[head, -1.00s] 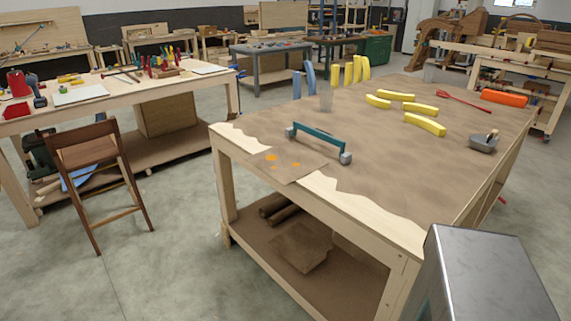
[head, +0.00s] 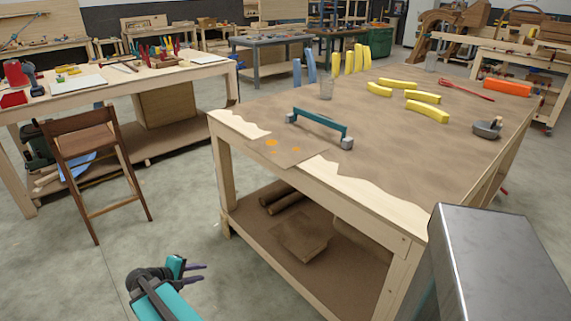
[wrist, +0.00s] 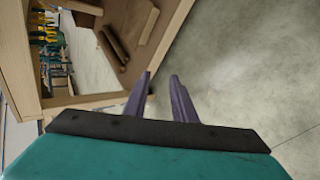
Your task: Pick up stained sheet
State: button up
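The stained sheet (head: 287,152) is a thin brown piece with orange spots. It lies at the near left edge of the large workbench, and its corner reaches over the edge. A teal clamp-like bar with grey ends (head: 320,128) lies just behind it and may overlap it. My gripper (head: 200,273) is low over the floor at the left front of the bench, well apart from the sheet. In the wrist view, its two purple fingers (wrist: 160,98) are apart with nothing between them. The sheet does not show clearly in the wrist view.
The workbench (head: 380,200) has a brown, ragged-edged cover and a lower shelf with rolls and a folded brown piece (head: 302,236). A wooden chair (head: 88,142) is left; floor between is clear.

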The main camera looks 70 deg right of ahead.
jog(key=s+d+r+m+g+h+b, duration=0.2)
jog(key=s+d+r+h, duration=0.2)
jog(key=d+r, duration=1.1)
jog(key=g+h+b, duration=0.1)
jog(key=g+h, duration=0.1)
jog(key=h, duration=0.1)
send_near(270, 160)
jog(key=v, duration=0.4)
jog(key=shift+s+d+f+m, duration=0.1)
jog(key=shift+d+f+m, duration=0.1)
jog(key=shift+m, duration=0.2)
jog(key=p+x, duration=0.1)
jog(key=x, duration=0.7)
jog(key=shift+d, duration=0.2)
jog(key=shift+s+r, duration=0.1)
jog(key=shift+s, duration=0.05)
jog(key=shift+p+x, duration=0.7)
jog(key=shift+x, duration=1.95)
jog(key=shift+c, duration=0.4)
